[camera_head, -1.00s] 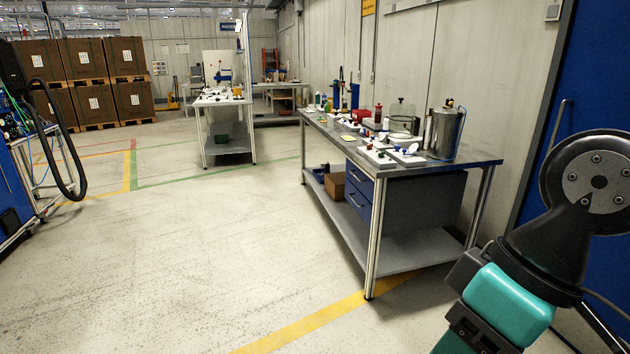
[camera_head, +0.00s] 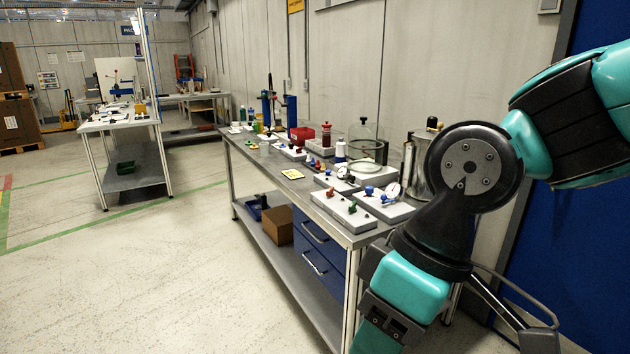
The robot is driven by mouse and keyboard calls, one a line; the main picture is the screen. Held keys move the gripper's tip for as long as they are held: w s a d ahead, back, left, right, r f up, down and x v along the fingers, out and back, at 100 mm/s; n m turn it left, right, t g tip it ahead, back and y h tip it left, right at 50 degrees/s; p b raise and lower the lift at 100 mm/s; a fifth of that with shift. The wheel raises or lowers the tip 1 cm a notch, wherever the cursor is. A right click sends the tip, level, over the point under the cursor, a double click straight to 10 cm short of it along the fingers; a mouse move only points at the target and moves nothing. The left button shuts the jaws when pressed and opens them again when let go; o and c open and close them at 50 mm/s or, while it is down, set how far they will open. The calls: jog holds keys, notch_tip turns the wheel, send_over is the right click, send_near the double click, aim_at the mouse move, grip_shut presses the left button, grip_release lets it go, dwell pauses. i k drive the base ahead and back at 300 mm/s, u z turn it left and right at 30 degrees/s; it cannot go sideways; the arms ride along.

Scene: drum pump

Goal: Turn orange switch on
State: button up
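A small orange-red knob (camera_head: 331,193) stands on a flat pale box (camera_head: 341,215) near the front right corner of the workbench (camera_head: 258,168). A green knob (camera_head: 352,208) is on the same box. The orange-red knob is too small to tell its setting. My arm's teal and black links fill the right side of the view, to the right of the box and apart from the knob. I cannot make out my gripper's fingers in this view.
Pale boxes with blue knobs and a dial (camera_head: 392,190) stand right beside. A glass jar (camera_head: 365,143), a red bin (camera_head: 302,135) and a metal canister (camera_head: 420,165), partly behind my arm, are farther back. The floor left of the bench is clear.

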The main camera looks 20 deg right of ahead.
aim_at(329, 193)
jog(key=i, duration=0.3)
jog(key=z, duration=2.05)
jog(key=i, duration=0.55)
jog(key=u, duration=3.25)
jog(key=i, duration=1.3)
jog(key=z, duration=0.05)
